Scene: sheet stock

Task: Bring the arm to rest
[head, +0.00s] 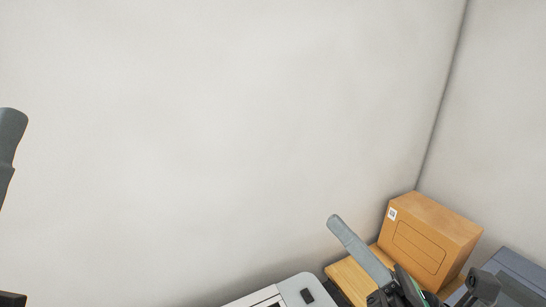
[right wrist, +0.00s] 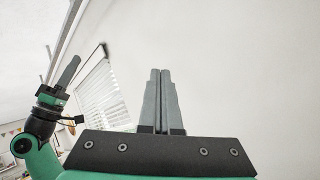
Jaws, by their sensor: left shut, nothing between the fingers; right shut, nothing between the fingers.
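My right gripper (head: 338,224) is at the lower right of the head view, its grey fingers pointing up and to the left. In the right wrist view its two fingers (right wrist: 159,98) stand pressed together with nothing between them. My left gripper (head: 12,130) shows only partly at the left edge of the head view, as a dark grey finger pointing up. An arm of mine with a green link and a dark gripper (right wrist: 67,74) also shows at the left of the right wrist view, its fingers together and empty.
An orange-brown box (head: 440,232) with a small white label stands in the corner beside the right gripper. A wooden surface (head: 352,279) and a white-grey machine (head: 300,287) lie below. A window with blinds (right wrist: 103,97) shows in the right wrist view.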

